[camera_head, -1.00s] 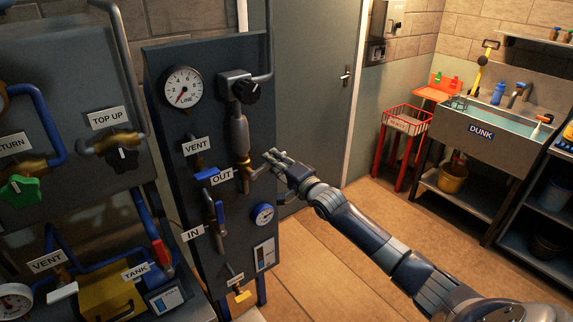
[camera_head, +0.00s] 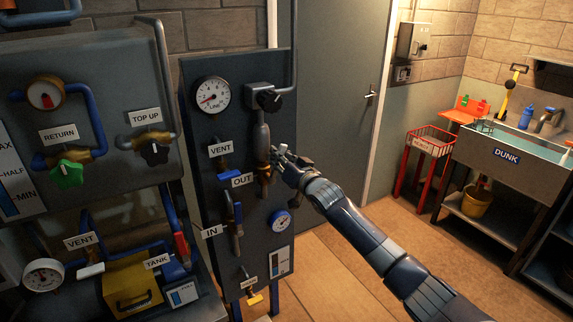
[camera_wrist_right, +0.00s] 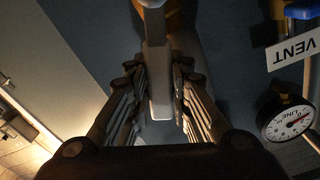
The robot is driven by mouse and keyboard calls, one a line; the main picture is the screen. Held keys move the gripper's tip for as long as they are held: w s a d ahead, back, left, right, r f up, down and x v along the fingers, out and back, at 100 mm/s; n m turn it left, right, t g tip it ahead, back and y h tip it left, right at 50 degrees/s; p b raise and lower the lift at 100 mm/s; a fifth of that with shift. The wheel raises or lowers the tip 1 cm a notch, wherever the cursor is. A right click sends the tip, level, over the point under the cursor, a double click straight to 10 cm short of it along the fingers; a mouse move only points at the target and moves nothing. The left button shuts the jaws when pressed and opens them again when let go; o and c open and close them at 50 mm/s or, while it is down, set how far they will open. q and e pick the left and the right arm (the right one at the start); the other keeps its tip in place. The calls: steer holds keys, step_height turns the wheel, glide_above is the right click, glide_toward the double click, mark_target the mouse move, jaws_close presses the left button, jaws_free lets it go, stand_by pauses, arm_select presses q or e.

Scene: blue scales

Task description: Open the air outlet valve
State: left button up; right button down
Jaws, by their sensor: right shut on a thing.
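The valve by the OUT label (camera_head: 242,180) has a brass body (camera_head: 264,176) on the upright pipe of the dark panel. My right gripper (camera_head: 279,156) is at this valve, just right of the pipe. In the right wrist view its fingers (camera_wrist_right: 160,98) are closed in on both sides of a flat, light grey lever handle (camera_wrist_right: 159,75). In the head view the gripper mostly hides the handle, so its exact angle is unclear. My left gripper is in neither view.
A grey door (camera_head: 335,110) stands behind. A red basket stand (camera_head: 425,160) and sink (camera_head: 505,155) are further right.

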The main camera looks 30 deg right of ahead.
mark_target(265, 154)
steer(key=shift+a+r+n, duration=0.15)
steer(key=shift+a+n, duration=0.45)
steer(key=shift+n, duration=0.2)
steer(key=shift+s+a+r+n, duration=0.1)
steer(key=shift+a+n, duration=0.45)
steer(key=shift+n, duration=0.35)
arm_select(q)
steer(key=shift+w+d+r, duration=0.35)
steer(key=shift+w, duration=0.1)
arm_select(e)
steer(key=shift+a+n, duration=0.3)
steer(key=shift+n, duration=0.1)
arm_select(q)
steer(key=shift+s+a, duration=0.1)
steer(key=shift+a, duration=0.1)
arm_select(e)
steer(key=c, duration=1.4)
jaws_free()
steer(key=shift+a, duration=0.1)
steer(key=shift+c, duration=0.2)
steer(key=shift+s, duration=0.1)
steer(key=s+d, duration=0.1)
steer(key=s, duration=1.1)
